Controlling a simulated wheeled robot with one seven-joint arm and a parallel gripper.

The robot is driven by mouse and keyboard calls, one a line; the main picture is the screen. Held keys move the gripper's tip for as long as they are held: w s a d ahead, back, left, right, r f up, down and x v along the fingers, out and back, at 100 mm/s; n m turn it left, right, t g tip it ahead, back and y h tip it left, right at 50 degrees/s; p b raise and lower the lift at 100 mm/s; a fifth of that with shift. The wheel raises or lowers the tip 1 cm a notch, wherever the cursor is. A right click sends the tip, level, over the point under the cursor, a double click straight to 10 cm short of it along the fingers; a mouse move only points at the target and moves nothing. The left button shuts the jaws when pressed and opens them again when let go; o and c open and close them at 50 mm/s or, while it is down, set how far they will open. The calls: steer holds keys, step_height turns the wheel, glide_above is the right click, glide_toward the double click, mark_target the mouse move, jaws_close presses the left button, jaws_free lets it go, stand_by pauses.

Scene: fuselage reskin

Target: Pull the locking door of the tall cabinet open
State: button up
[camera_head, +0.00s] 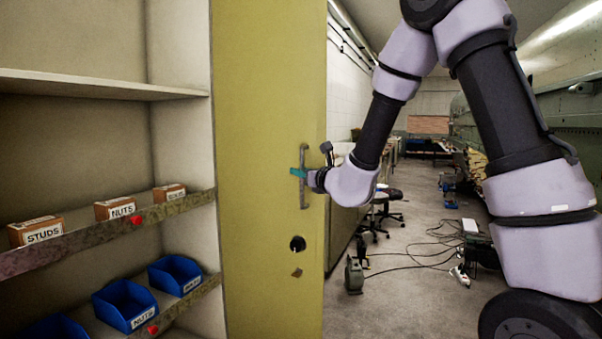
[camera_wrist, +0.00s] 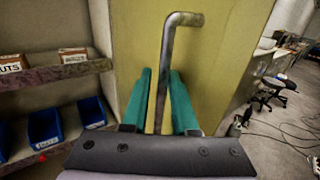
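The tall yellow door (camera_head: 265,90) stands upright just right of the open shelves. A metal bar handle (camera_head: 303,150) is mounted upright on its face, above a dark round hole. In the wrist view the handle (camera_wrist: 182,19) runs down between my two teal fingers. My gripper (camera_head: 299,172) is at the handle; in the wrist view its fingers (camera_wrist: 160,95) stand on either side of the bar, with narrow gaps showing, so it looks open around the bar. The lower end of the handle is hidden in the wrist view. I cannot tell whether the door is ajar.
Open shelves at left hold small boxes labelled STUDS (camera_head: 42,232) and NUTS (camera_head: 115,208), and blue bins (camera_head: 125,303). At right the floor (camera_head: 410,275) has cables, a grey-green tool (camera_head: 354,275) and a chair (camera_head: 388,205). Some floor is free in front of these.

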steer(key=v, duration=0.7)
steer(key=shift+s, duration=0.2)
steer(key=shift+d, duration=0.1)
steer(key=s+a+r+n+g+y, duration=0.1)
steer(key=s+r+n+g+y, duration=0.3)
steer(key=s+n, duration=0.4)
steer(key=s+a+r+n+g+y, duration=0.1)
steer(key=s+r+n+g, duration=0.4)
steer(key=s+n, duration=0.4)
steer(key=s+d+f+n+h, duration=0.1)
steer(key=s+d+n+h, duration=0.1)
steer(key=d, duration=0.5)
steer(key=s+d+f+n+h, duration=0.1)
steer(key=s+d+n+h, duration=0.1)
steer(key=d+n+h, duration=0.2)
steer(key=s+d+f+n+h, duration=0.1)
steer(key=s+d+n+h, duration=0.1)
steer(key=d+h, duration=0.4)
steer(key=s+d, duration=0.1)
steer(key=d, duration=0.4)
steer(key=shift+d+f+n+t, duration=0.2)
steer(key=shift+f+n+t, duration=0.1)
steer(key=shift+n, duration=0.1)
steer(key=shift+s, duration=0.1)
